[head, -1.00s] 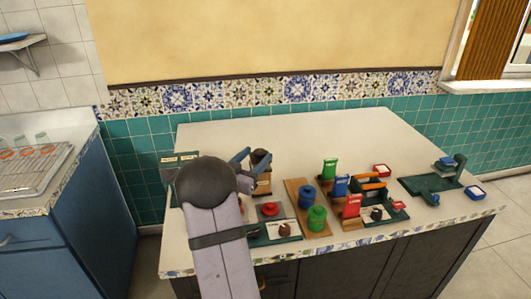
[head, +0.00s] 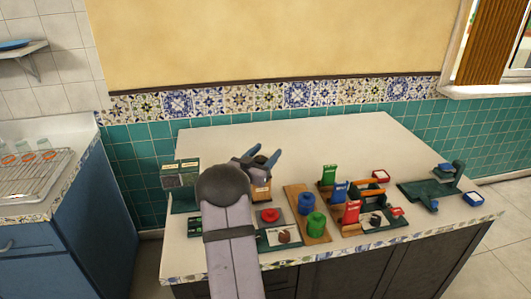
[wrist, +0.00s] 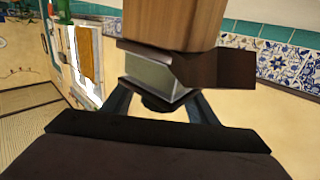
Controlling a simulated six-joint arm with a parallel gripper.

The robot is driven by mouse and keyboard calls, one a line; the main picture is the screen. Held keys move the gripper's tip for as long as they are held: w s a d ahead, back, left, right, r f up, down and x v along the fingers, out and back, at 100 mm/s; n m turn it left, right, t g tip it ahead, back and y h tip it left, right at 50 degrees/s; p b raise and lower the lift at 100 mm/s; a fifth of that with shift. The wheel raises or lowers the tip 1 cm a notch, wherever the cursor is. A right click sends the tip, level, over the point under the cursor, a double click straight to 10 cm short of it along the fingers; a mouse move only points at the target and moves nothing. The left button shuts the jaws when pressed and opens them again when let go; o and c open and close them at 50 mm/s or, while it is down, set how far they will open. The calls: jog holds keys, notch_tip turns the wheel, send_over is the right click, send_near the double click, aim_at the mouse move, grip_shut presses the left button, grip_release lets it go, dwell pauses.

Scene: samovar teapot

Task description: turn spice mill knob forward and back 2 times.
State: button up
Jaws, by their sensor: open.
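The spice mill is a wooden box (head: 261,191) with a dark top, standing near the left of the counter. Its dark knob (wrist: 160,103) shows in the wrist view between the fingers of my gripper (wrist: 158,108). In the head view my gripper (head: 264,155) is over the top of the mill, its blue fingers spread to either side. The fingers are open. I cannot tell whether either one touches the knob. In the wrist view the mill's wooden body (wrist: 172,20) appears upside down. My arm partly hides the mill's surroundings in the head view.
A green stand with panels (head: 181,178) is left of the mill. A board with a red knob (head: 269,215) is in front. A wooden board with blue and green cylinders (head: 306,203) is to the right. The back of the counter (head: 330,133) is clear.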

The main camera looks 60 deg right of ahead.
jog(key=c, duration=1.1)
jog(key=shift+o, duration=0.2)
jog(key=m+g, duration=0.1)
jog(key=m+g+p, duration=0.1)
jog(key=g, duration=0.1)
jog(key=shift+s+r, duration=0.1)
jog(key=shift+s, duration=0.15)
jog(key=shift+s+a+m+g+y, duration=0.1)
jog(key=shift+s+m+g+y, duration=0.15)
jog(key=shift+m+g, duration=0.6)
jog(key=shift+s+m+g+y, duration=0.2)
jog(key=shift+m+g, duration=0.25)
jog(key=shift+g, duration=0.7)
jog(key=o, duration=1.1)
jog(key=shift+c, duration=0.2)
